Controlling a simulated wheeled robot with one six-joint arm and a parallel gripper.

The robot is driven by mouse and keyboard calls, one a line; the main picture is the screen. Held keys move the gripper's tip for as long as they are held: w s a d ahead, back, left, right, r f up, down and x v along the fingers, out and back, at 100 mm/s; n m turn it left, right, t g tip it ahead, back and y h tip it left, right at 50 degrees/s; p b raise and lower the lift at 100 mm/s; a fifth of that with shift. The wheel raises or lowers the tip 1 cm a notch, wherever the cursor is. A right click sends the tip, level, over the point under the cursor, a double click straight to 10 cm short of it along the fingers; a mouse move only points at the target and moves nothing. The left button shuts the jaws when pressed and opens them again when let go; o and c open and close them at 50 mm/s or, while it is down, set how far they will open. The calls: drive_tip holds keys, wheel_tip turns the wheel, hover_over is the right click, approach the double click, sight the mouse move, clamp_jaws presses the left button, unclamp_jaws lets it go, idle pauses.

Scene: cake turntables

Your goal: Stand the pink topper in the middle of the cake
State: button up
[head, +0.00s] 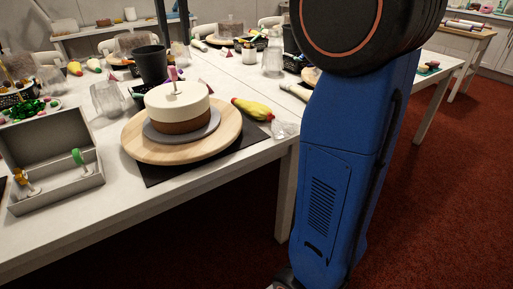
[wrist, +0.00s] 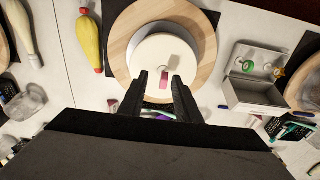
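The pink topper (head: 173,74) stands about upright on its pale stem on the cake (head: 182,116), near the middle of its white top. The cake has a white upper layer and a brown lower one, and sits on a grey disc on the wooden turntable (head: 228,130). In the wrist view my gripper (wrist: 159,76) is open, its two black fingers apart over the cake (wrist: 147,46). The topper (wrist: 164,80) shows in the gap between them, with no finger seen touching it. Its foot is hard to make out there.
A grey open box (head: 62,188) with small green and yellow toppers stands at the left. A yellow piping bag (head: 252,109) and a clear crumpled item (head: 285,129) lie right of the turntable. A dark cup (head: 151,64) and clear containers (head: 108,98) stand behind.

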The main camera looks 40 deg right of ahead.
drive_tip(key=s+d+f+t, duration=0.2)
drive_tip(key=s+f, duration=1.2)
drive_tip(key=f, duration=0.1)
drive_tip(key=s+d+f+t, duration=0.2)
drive_tip(key=s+d+f, duration=0.1)
drive_tip(key=s+f, duration=1.2)
drive_tip(key=shift+d+f, duration=0.25)
drive_tip(key=shift+f, duration=0.5)
